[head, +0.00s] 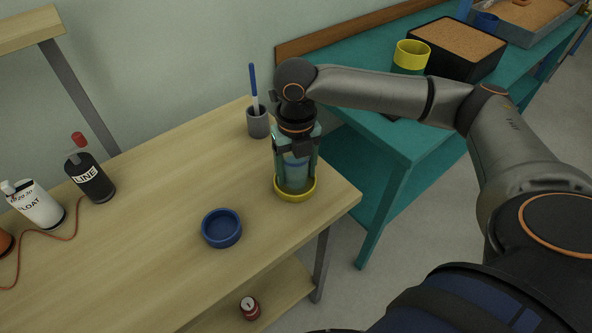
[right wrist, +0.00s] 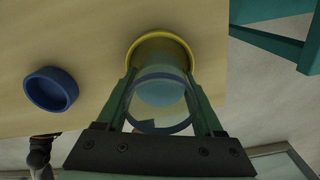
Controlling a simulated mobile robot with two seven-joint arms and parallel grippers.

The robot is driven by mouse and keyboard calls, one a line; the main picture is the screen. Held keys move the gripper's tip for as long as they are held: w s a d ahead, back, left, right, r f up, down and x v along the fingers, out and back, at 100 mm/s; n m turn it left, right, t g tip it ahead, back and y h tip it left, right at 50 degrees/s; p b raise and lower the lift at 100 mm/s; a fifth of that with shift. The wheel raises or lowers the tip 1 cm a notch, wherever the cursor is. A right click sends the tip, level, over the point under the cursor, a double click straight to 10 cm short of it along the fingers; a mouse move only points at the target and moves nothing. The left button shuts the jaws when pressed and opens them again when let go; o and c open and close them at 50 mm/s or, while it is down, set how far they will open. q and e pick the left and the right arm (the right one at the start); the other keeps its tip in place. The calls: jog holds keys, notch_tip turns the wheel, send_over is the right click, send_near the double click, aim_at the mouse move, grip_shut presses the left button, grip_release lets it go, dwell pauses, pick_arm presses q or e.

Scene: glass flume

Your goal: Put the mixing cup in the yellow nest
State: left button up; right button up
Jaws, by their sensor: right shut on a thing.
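The mixing cup (head: 294,170) is clear and bluish, with some blue-grey contents, and it stands upright. My right gripper (head: 296,160) points down and is shut on it, one green finger on each side. The yellow nest (head: 296,196) is a shallow ring near the table's right edge. The cup's lower end lines up with the nest's opening; I cannot tell whether it touches the bottom. In the right wrist view the cup (right wrist: 161,92) sits between the fingers (right wrist: 162,98), with the yellow nest (right wrist: 160,36) around its far end. My left gripper is not in view.
A blue nest (head: 221,228), empty, is left of the yellow one. A grey pot (head: 258,123) with a blue-white stick stands behind. Bottles (head: 91,178) and a cable are at left. A teal bench (head: 385,150) adjoins at right. A red can (head: 249,308) is on the lower shelf.

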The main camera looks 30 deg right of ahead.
jog(key=shift+f, duration=0.1)
jog(key=shift+f, duration=0.1)
jog(key=o, duration=1.5)
notch_tip(320, 180, up, 12)
jog(key=p, duration=0.1)
jog(key=shift+p, duration=0.4)
